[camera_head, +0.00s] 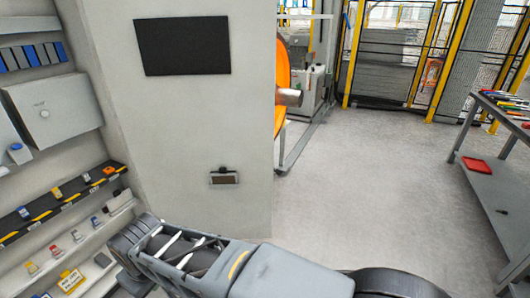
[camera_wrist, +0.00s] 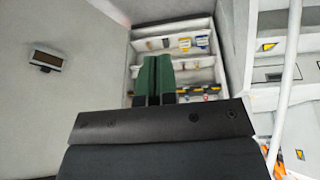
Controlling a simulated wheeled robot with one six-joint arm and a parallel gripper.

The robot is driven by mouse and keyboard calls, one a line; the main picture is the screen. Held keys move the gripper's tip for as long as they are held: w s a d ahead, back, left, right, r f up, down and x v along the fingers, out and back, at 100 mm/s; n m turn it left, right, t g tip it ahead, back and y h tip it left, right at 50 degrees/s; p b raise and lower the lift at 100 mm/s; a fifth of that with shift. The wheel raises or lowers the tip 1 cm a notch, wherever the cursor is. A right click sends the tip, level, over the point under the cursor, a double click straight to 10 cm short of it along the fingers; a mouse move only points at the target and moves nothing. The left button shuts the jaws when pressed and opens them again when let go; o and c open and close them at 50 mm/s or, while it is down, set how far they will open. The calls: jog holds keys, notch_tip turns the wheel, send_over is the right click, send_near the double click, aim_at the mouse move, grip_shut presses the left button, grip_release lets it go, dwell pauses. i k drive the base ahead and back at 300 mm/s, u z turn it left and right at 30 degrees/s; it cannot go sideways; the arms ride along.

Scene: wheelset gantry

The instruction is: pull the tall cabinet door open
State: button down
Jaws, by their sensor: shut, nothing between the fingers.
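The tall cabinet (camera_head: 200,120) stands in the middle of the head view as a plain pale grey face. A black rectangular panel (camera_head: 183,46) is high on it. A small recessed handle (camera_head: 224,178) is low on it. No gap along the door's edge can be made out. In the wrist view the handle (camera_wrist: 46,60) shows at the far left on the grey face. My gripper (camera_wrist: 155,62) has its dark green fingers together and empty, pointing toward shelves, well to the right of the handle and not touching it. The fingertips cannot be made out in the head view.
Shelves (camera_head: 62,204) with small tools and boxes line the left, beside the cabinet; they also show ahead of the fingers (camera_wrist: 188,64). A workbench (camera_head: 490,165) with a red tray stands at the right. Open floor (camera_head: 370,180) lies between. Yellow-posted fencing (camera_head: 415,50) is behind.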

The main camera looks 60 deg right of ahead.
aim_at(191, 84)
jog(key=z, duration=2.7)
jog(key=i, duration=3.9)
jog(key=u, duration=4.4)
